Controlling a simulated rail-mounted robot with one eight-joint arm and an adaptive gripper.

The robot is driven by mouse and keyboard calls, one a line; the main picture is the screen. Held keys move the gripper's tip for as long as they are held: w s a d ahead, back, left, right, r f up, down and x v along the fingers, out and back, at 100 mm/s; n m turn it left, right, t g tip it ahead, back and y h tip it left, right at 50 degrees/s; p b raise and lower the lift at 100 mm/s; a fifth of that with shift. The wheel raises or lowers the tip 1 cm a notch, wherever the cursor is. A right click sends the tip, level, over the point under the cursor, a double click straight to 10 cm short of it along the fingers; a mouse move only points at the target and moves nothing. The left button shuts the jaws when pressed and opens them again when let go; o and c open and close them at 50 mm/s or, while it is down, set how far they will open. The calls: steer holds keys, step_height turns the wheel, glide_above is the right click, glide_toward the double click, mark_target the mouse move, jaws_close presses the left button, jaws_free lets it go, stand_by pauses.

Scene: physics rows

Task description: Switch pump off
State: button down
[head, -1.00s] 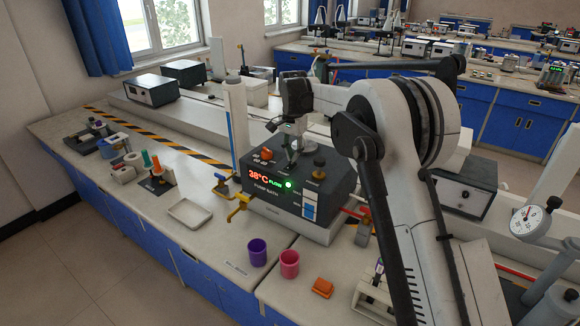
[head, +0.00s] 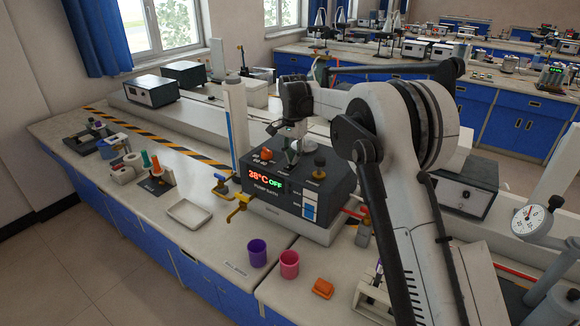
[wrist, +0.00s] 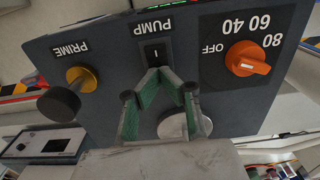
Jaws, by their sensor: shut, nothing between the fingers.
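The pump bath (head: 262,200) is a dark box on the bench. Its display (head: 265,179) shows a red temperature reading and a green OFF. In the wrist view, the black rocker switch (wrist: 156,52) sits beside the PUMP label on the dark panel. My gripper (wrist: 162,76), with green finger pads, is shut and empty, its tips at the edge of the switch. I cannot tell whether they touch it. In the head view my gripper (head: 291,158) is over the top of the box, partly hard to make out.
An orange dial (wrist: 248,60) marked OFF and a brass PRIME knob (wrist: 82,79) flank the switch. A round metal lid (wrist: 184,125) lies close beside my fingers. Yellow valves (head: 238,206), a purple cup (head: 258,252) and a pink cup (head: 289,263) stand before the bath.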

steer(key=shift+r, duration=0.1)
steer(key=shift+r+p, duration=1.45)
steer(key=shift+r, duration=2)
steer(key=shift+s+d+r, duration=0.1)
steer(key=shift+d, duration=0.05)
steer(key=s+d+r+n+t+b, duration=0.2)
steer(key=s+d+r, duration=0.3)
steer(key=s+d, duration=0.45)
steer(key=s+d+r+n+t+b, duration=0.1)
steer(key=s+d+r+t+b, duration=0.15)
steer(key=s+d+r, duration=0.65)
steer(key=s+d+f+n+t+b, duration=0.1)
steer(key=s+d+f+b, duration=0.1)
steer(key=s+f, duration=0.7)
steer(key=s+d+f+n+t+b, duration=0.1)
steer(key=s+f, duration=0.7)
steer(key=s, duration=1.1)
steer(key=shift+s+d+f+n+t+b, duration=0.3)
steer(key=shift+d+f+n+t+b, duration=0.25)
steer(key=shift+d, duration=0.65)
